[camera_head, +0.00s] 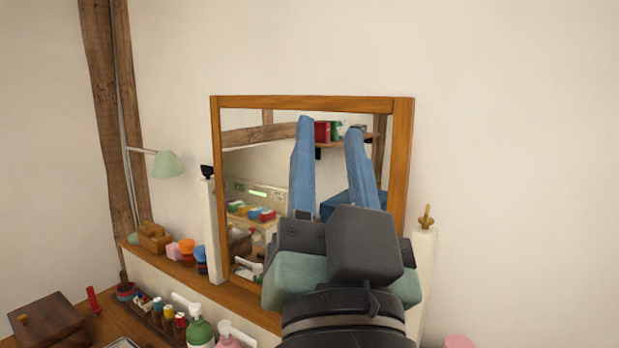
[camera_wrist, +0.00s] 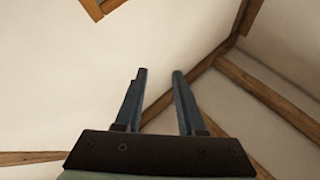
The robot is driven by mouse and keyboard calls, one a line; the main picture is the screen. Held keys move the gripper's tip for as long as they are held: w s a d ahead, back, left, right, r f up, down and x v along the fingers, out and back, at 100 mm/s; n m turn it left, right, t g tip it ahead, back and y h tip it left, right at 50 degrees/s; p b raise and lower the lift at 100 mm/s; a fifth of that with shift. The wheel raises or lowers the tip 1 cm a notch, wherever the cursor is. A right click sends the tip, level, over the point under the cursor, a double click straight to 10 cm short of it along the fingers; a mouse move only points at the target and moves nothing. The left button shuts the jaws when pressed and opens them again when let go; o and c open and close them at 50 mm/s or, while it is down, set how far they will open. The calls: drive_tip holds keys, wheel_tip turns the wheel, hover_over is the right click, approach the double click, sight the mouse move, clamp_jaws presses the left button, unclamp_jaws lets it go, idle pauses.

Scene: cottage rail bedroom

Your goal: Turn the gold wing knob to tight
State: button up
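The gold wing knob (camera_head: 426,217) stands on top of a white post (camera_head: 426,262) at the right side of the wood-framed mirror (camera_head: 403,150). My gripper (camera_head: 328,128) is in front of the mirror, pointing up, with its two blue fingers apart and nothing between them. It is to the left of the gold knob and not touching it. In the wrist view the gripper (camera_wrist: 158,72) also shows open and empty, with wall and ceiling beams beyond it. The gold knob does not show there. My arm hides the mirror's lower right part.
A second white post (camera_head: 213,230) with a black knob (camera_head: 206,171) stands at the mirror's left. A green lamp (camera_head: 167,164), pump bottles (camera_head: 199,328) and a wooden box (camera_head: 52,322) are at the left. The wall right of the gold knob is clear.

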sight(426, 217)
drive_tip(key=s+n, duration=0.1)
drive_tip(key=s+a+r+n+b, duration=0.1)
drive_tip(key=s+n+t, duration=0.1)
drive_tip(key=shift+a+r+n, duration=0.2)
drive_tip(key=shift+a+n, duration=0.1)
drive_tip(key=shift+a, duration=0.05)
drive_tip(key=shift+w, duration=0.1)
drive_tip(key=w+d+f+m+g+h+p, duration=0.45)
drive_tip(key=w+d+h+p, duration=0.2)
drive_tip(key=w+p, duration=0.5)
drive_tip(key=d+f+g+h+p, duration=0.1)
drive_tip(key=d+f+g+p, duration=0.45)
drive_tip(key=f+p, duration=0.55)
drive_tip(key=shift+m+t, duration=0.25)
drive_tip(key=shift+t, duration=0.15)
drive_tip(key=p+x, duration=0.1)
drive_tip(key=x, duration=0.3)
drive_tip(key=p+x, duration=0.1)
drive_tip(key=x, duration=0.3)
drive_tip(key=d+r+p+x, duration=0.1)
drive_tip(key=x, duration=0.3)
drive_tip(key=shift+d, duration=0.15)
clamp_jaws()
